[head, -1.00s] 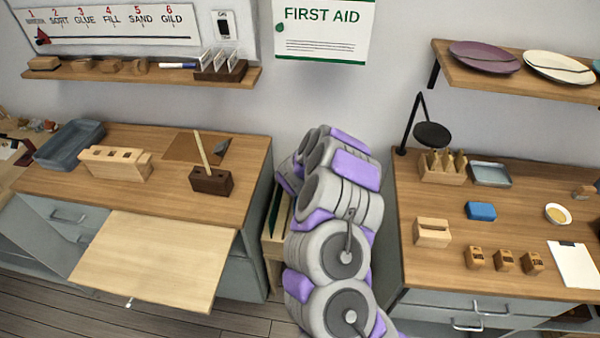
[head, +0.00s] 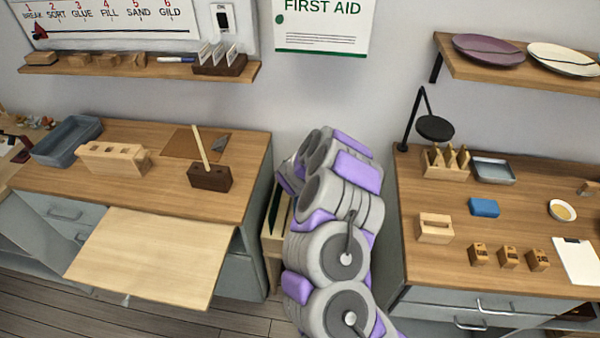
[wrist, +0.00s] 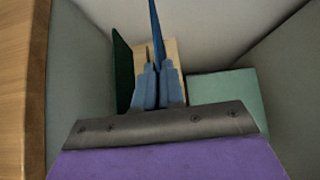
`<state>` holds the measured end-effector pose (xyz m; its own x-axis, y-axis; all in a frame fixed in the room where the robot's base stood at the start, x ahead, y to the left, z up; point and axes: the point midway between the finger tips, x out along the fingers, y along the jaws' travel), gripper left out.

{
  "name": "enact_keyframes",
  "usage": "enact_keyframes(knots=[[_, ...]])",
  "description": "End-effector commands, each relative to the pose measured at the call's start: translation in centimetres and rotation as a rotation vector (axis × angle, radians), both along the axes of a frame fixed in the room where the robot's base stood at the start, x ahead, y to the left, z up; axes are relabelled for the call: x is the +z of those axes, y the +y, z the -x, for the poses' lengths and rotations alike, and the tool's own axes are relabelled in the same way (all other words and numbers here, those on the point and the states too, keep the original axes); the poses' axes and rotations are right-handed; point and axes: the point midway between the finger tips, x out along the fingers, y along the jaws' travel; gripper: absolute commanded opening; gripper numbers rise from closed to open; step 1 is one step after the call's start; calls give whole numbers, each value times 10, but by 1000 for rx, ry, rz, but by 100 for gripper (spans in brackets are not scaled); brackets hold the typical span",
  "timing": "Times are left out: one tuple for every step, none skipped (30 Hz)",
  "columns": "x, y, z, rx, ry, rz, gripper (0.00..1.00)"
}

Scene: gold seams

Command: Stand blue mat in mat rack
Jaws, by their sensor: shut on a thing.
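In the wrist view my gripper (wrist: 158,78) is shut on the blue mat (wrist: 156,35), which shows edge-on as a thin upright strip beyond the fingertips. Pale wood of the mat rack (wrist: 172,60) lies just behind the fingers. A dark green mat (wrist: 123,65) stands upright to the left of the fingers, apart from the blue one. In the head view the rack (head: 272,258) sits on the floor between the two benches, with dark green mat edges (head: 275,210) in it. My arm hides the gripper and blue mat there. The blue mat's lower edge is hidden.
The left bench (head: 215,220) and right bench (head: 400,235) close in the gap around my arm. A pale board (head: 150,260) juts from the left bench front. In the wrist view a pale green surface (wrist: 228,95) lies right of the fingers.

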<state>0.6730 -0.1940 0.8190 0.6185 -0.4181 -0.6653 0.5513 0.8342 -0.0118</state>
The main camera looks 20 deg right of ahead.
Motion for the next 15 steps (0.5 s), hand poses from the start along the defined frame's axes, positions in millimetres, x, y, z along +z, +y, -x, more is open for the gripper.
enact_keyframes(knots=[[-2, 0, 0, 0, -1, 1, 0], [-2, 0, 0, 0, -1, 1, 0], [-3, 0, 0, 0, -1, 1, 0], [-4, 0, 0, 0, -1, 1, 0], [-5, 0, 0, 0, -1, 1, 0], [-6, 0, 0, 0, -1, 1, 0], [-6, 0, 0, 0, -1, 1, 0], [-7, 0, 0, 0, -1, 1, 0], [-8, 0, 0, 0, -1, 1, 0], [-9, 0, 0, 0, -1, 1, 0], [-9, 0, 0, 0, -1, 1, 0], [-10, 0, 0, 0, -1, 1, 0], [-11, 0, 0, 0, -1, 1, 0], [-11, 0, 0, 0, -1, 1, 0], [-12, 0, 0, 0, -1, 1, 0]])
